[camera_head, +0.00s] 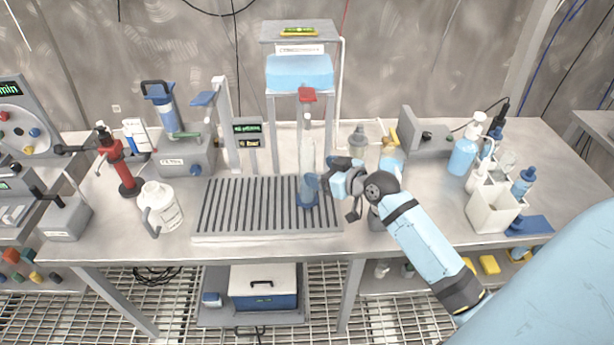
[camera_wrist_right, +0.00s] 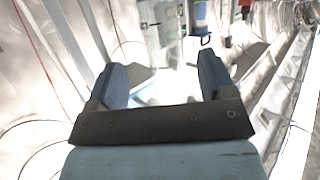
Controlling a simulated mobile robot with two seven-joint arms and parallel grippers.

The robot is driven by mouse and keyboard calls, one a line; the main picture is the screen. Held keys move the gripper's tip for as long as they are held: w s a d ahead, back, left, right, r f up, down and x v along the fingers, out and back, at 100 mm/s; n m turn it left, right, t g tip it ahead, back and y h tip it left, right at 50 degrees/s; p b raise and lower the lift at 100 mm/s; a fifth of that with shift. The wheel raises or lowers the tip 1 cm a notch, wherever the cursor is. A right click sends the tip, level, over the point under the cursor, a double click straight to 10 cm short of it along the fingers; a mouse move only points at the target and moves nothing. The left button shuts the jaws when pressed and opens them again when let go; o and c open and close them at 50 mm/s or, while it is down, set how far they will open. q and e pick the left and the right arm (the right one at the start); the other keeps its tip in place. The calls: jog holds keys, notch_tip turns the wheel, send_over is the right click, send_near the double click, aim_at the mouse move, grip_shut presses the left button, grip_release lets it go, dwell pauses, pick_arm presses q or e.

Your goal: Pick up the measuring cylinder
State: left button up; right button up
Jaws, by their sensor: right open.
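The measuring cylinder (camera_head: 307,153) is a tall clear tube with a blue base, upright on the grey slatted drain tray (camera_head: 225,235), below a red tap (camera_head: 307,95). My left gripper is not in view.
A water tank (camera_head: 299,73) stands on a frame behind the tray. A white jug (camera_head: 161,207) and a red stand (camera_head: 118,165) are at the left. Bottles and a white caddy (camera_head: 493,203) stand at the right. The front table edge is mostly clear.

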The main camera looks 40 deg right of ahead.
aim_at(314, 170)
jog(key=x, duration=0.5)
jog(key=shift+a+f, duration=0.1)
jog(key=shift+a, duration=0.15)
jog(key=c, duration=1)
